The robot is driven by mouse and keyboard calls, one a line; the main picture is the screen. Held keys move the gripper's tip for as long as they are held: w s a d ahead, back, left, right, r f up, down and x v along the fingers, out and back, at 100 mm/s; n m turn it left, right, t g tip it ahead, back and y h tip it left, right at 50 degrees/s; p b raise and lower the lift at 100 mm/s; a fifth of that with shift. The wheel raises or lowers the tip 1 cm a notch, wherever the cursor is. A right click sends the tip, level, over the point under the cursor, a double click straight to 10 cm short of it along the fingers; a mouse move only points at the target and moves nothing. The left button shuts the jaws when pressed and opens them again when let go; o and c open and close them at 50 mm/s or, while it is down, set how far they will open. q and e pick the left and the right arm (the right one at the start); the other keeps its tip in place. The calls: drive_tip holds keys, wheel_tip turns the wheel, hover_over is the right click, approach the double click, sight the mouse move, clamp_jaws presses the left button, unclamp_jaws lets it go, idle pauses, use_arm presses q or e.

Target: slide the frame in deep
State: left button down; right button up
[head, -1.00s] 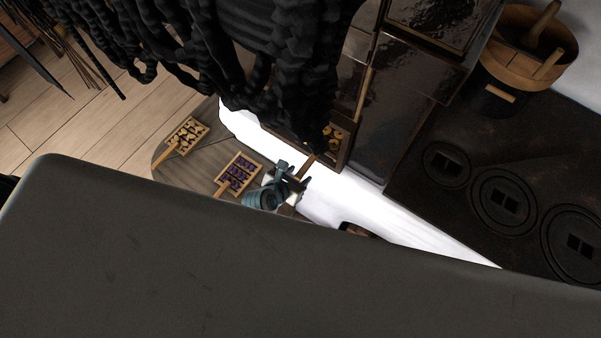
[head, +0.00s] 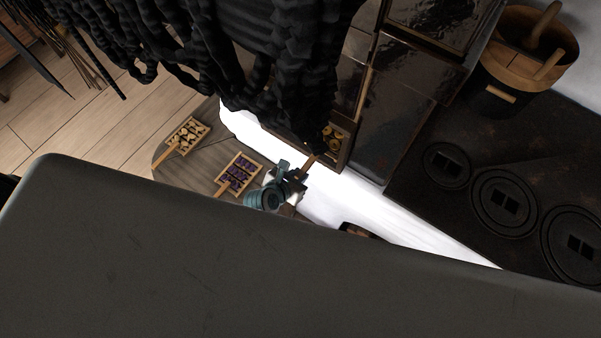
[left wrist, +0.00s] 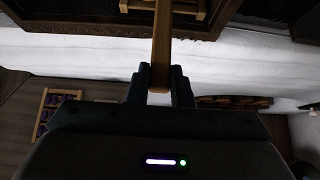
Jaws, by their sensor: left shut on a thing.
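My left gripper (head: 299,175) is shut on the wooden handle of a frame. The handle (left wrist: 161,45) runs straight up between the two fingers in the left wrist view. The frame (head: 333,140) holds round yellow-orange pieces and sits at a dark, wood-edged opening (head: 345,158) in the stove wall. In the left wrist view a pale wooden crosspiece of the frame (left wrist: 185,8) shows at the top edge, inside the dark opening. The far part of the frame is hidden. My right gripper is not in view.
Two more handled frames lie on the grey wooden table: one with purple pieces (head: 238,174), one with pale pieces (head: 187,135). A white ledge (head: 370,206) runs below the opening. Black hanging strands (head: 290,60) partly cover the stove. A wooden tub (head: 527,50) stands behind the iron cooktop (head: 480,165).

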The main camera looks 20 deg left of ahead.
sight(317, 152)
use_arm(q)
drive_tip(key=shift+w+d+p, duration=0.25)
drive_tip(key=shift+w+d, duration=0.05)
drive_tip(key=shift+w, duration=0.5)
drive_tip(key=shift+w+d+p, duration=0.2)
drive_tip(key=shift+w+d, duration=0.1)
drive_tip(key=shift+w, duration=0.5)
drive_tip(key=shift+w+d+p, duration=0.25)
drive_tip(key=shift+w+d, duration=0.05)
drive_tip(key=shift+w, duration=0.5)
drive_tip(key=shift+w+d+p, duration=0.1)
drive_tip(key=shift+w+d, duration=0.15)
drive_tip(key=shift+w, duration=0.5)
drive_tip(key=shift+w+d+p, duration=0.1)
drive_tip(key=shift+w+d, duration=0.2)
drive_tip(key=shift+w, duration=0.45)
drive_tip(key=shift+w+d+p, duration=0.1)
drive_tip(key=shift+w+d, duration=0.15)
drive_tip(key=shift+w, duration=0.5)
drive_tip(key=c, duration=1.2)
unclamp_jaws()
drive_tip(key=shift+s, duration=0.1)
drive_tip(key=b+v, duration=0.2)
drive_tip(key=v, duration=0.8)
drive_tip(key=shift+s+a+r, duration=0.1)
drive_tip(key=shift+s+r, duration=0.1)
drive_tip(key=shift+s, duration=0.05)
